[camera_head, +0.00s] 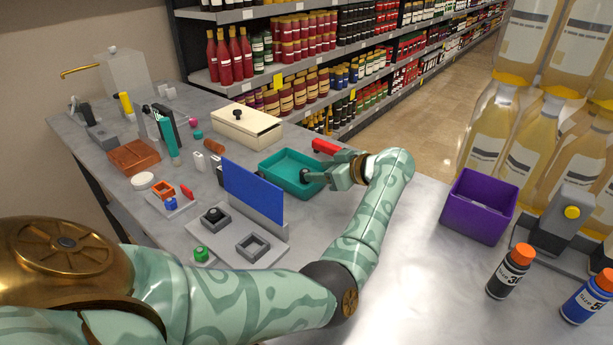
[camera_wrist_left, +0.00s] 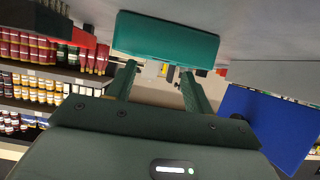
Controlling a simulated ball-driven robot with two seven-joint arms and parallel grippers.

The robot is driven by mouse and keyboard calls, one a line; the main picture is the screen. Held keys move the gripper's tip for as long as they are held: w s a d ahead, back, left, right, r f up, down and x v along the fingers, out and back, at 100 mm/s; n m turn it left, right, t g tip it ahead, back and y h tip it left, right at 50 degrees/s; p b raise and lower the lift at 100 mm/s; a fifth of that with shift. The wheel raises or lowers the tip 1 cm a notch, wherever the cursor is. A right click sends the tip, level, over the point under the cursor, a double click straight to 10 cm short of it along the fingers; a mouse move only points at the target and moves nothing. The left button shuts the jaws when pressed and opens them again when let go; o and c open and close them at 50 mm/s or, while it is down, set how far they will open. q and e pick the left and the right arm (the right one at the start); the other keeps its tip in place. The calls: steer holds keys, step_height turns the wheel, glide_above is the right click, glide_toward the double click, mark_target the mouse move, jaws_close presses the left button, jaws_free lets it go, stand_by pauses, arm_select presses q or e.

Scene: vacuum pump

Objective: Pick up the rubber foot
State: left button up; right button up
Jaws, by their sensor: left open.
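A small dark round piece (camera_head: 305,176), which looks like the rubber foot, shows at the right side of the teal tray (camera_head: 272,165). My left gripper (camera_head: 330,177) is at the tray's right end, its fingers pointing toward this piece. In the left wrist view the gripper (camera_wrist_left: 158,78) is open, with a clear gap between its fingers. The teal tray (camera_wrist_left: 165,38) shows upside down just beyond the fingertips. I cannot make out the dark piece in the wrist view, nor tell whether a finger touches it. My right gripper is not in view.
A blue panel (camera_head: 252,192) stands close by, behind a grey fixture (camera_head: 215,243). A cream box (camera_head: 247,130) and a red item (camera_head: 326,147) lie beyond the tray. A purple bin (camera_head: 478,205) and bottles (camera_head: 510,270) are at right.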

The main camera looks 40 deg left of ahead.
mark_target(305, 171)
arm_select(q)
steer(key=b+x, duration=0.1)
steer(key=x, duration=0.3)
steer(key=shift+d+f, duration=0.15)
steer(key=c, duration=1.1)
steer(key=shift+o, duration=0.2)
steer(key=shift+r, duration=0.25)
